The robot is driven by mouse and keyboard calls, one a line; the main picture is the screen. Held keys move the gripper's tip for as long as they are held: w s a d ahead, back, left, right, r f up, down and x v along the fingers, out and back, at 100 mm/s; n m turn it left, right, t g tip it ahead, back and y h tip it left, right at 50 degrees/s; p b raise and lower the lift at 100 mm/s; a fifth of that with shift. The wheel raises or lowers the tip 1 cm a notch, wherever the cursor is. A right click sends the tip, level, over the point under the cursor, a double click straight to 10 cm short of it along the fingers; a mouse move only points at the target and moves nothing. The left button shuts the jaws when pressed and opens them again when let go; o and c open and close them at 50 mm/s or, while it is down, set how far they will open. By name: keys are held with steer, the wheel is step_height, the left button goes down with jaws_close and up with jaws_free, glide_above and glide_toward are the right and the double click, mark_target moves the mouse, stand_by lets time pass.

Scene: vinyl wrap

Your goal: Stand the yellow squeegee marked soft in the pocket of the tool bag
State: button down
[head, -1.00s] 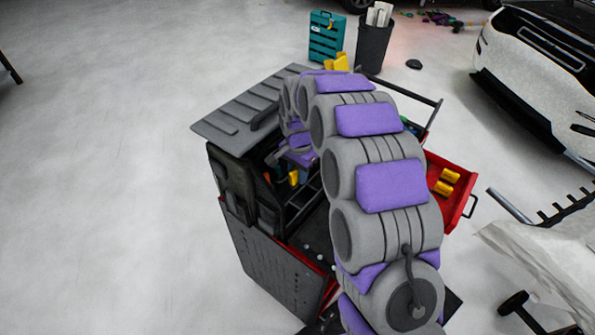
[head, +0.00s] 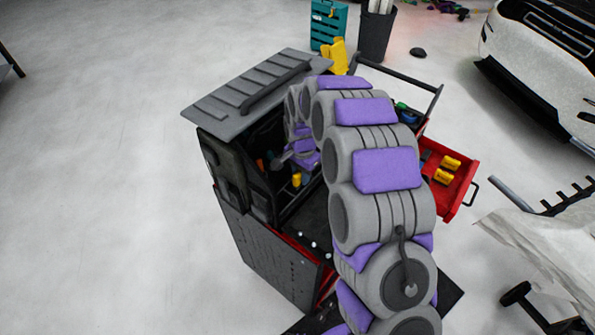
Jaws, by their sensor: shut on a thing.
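My gripper (head: 297,162) is at the end of my purple and grey arm, low over the black top of the cart. It is small and partly hidden by the arm. It is shut on a small yellow piece (head: 297,181), which appears to be the yellow squeegee. No marking on it is readable. A dark bag-like holder (head: 228,172), which looks like the tool bag, stands at the left of the cart top, left of my gripper. A small orange item (head: 260,165) shows at its inner side. I cannot make out its pocket clearly.
A grey ribbed panel with a handle (head: 250,95) rises behind the holder. A red drawer (head: 457,178) with yellow pieces stands open at right. A teal case (head: 329,25), a dark bin (head: 376,35) and a white car (head: 540,60) are beyond. The left floor is clear.

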steer(key=shift+d, duration=0.3)
steer(key=shift+a+f, duration=0.2)
steer(key=shift+a, duration=1.15)
steer(key=shift+d, duration=0.8)
steer(key=shift+a+f, duration=0.1)
steer(key=shift+a, duration=0.85)
steer(key=shift+d+p, duration=0.5)
steer(key=shift+d, duration=0.25)
steer(key=shift+d, duration=0.45)
steer(key=shift+a+f, duration=0.35)
steer(key=shift+a, duration=0.05)
